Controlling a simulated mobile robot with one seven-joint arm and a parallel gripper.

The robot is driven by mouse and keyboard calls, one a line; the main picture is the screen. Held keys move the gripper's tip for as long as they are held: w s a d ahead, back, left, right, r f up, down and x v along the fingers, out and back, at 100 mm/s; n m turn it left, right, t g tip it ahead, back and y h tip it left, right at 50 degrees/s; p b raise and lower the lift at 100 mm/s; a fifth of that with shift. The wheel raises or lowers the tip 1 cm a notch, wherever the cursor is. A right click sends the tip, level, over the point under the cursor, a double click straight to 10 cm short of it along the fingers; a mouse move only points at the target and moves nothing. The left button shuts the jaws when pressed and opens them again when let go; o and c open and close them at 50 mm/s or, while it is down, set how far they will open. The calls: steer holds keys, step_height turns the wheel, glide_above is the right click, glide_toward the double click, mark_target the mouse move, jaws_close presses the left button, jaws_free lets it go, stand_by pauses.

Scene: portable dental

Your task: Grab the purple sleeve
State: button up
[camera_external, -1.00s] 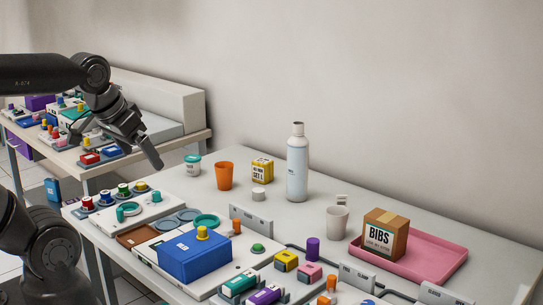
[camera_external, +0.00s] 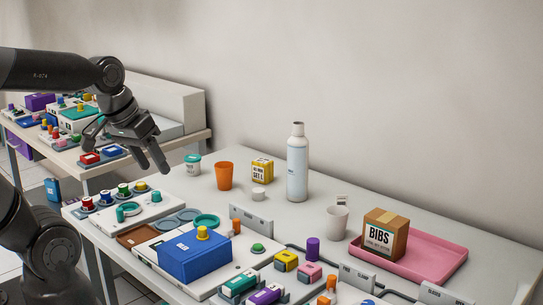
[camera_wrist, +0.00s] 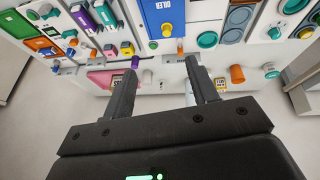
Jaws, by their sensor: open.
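A small upright purple cylinder (camera_external: 312,249), which looks like the purple sleeve, stands mid-table in the external view. In the wrist view a purple piece (camera_wrist: 135,61) shows just beyond the left fingertip, partly hidden. A flat purple box with a white label (camera_external: 264,294) lies nearer the front; it also shows in the wrist view (camera_wrist: 82,18). My gripper (camera_external: 125,156) is open and empty, raised over the table's far left end, well away from both purple things. The wrist view shows its two spread fingers (camera_wrist: 162,66) with nothing between them.
A blue box (camera_external: 195,257) lies left of the purple cylinder. A tall white bottle (camera_external: 297,168), an orange cup (camera_external: 224,176) and a white cup (camera_external: 337,222) stand behind. A pink tray (camera_external: 440,259) with a BIBS carton (camera_external: 384,233) is at right.

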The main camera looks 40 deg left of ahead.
steer(key=w+d+f+n+g+h, duration=0.2)
steer(key=w+d+f+n+h, duration=0.25)
steer(key=d, duration=0.25)
steer(key=n+t+h, duration=0.5)
steer(key=n+t, duration=0.1)
steer(key=n, duration=1.4)
glide_toward(311, 241)
steer(key=shift+n, duration=0.25)
steer(key=x, duration=0.9)
steer(key=shift+w+f, duration=0.1)
steer(key=shift+f, duration=0.05)
steer(key=shift+c, duration=0.3)
steer(key=shift+y, duration=0.25)
steer(key=c, duration=1)
steer(key=shift+o, duration=0.2)
